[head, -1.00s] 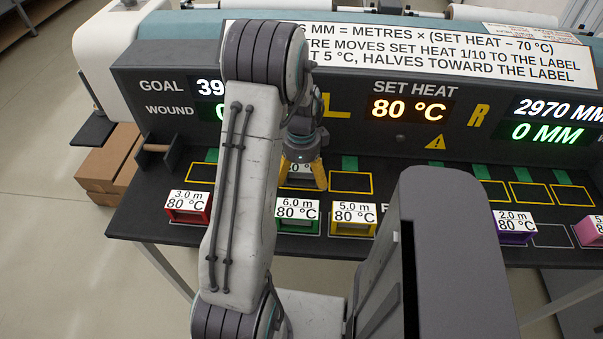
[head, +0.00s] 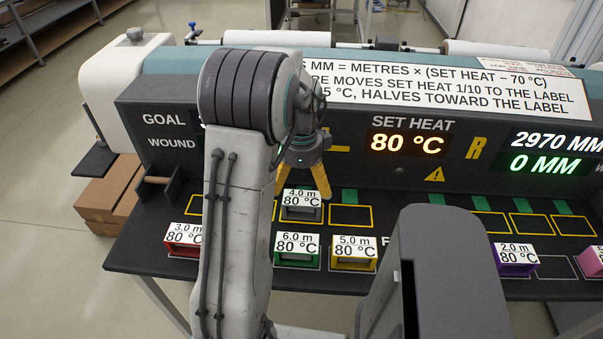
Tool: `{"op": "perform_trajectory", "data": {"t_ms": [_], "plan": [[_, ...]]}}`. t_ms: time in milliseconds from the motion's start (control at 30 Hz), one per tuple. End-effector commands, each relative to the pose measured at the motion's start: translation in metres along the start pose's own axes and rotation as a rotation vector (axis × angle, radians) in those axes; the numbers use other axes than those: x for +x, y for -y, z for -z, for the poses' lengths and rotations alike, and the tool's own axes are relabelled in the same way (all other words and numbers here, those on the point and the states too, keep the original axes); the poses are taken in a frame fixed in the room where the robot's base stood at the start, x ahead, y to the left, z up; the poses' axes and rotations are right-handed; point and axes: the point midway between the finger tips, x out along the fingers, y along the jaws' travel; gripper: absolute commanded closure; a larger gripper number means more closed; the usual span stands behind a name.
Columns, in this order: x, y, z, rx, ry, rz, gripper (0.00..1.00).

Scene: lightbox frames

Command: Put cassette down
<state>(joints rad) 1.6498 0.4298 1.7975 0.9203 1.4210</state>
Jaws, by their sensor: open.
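A grey cassette (head: 302,213) labelled "4.0 m 80 °C" sits upright on the dark bench, in the row of yellow-outlined slots near the machine. It appears to stand in a slot left of an empty outlined one; my arm hides part of that area. My gripper (head: 303,182) has yellow fingers and is open, its fingers spread above and behind the cassette. It holds nothing.
In the front row stand a red cassette (head: 183,248), a green cassette (head: 297,261), a yellow cassette (head: 355,263), a purple cassette (head: 516,270) and a pink one (head: 594,262) at the right edge. An empty yellow-outlined slot (head: 351,215) lies right of the grey cassette. The machine panel (head: 370,180) rises behind.

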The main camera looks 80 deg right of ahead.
Motion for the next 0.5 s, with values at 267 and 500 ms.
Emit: {"op": "perform_trajectory", "data": {"t_ms": [267, 500], "plan": [[-0.026, 0.000, 0.000, 0.000, 0.000, 0.001, 0.00], [-0.031, 0.000, -0.003, -0.011, 0.000, 0.001, 0.00]]}}
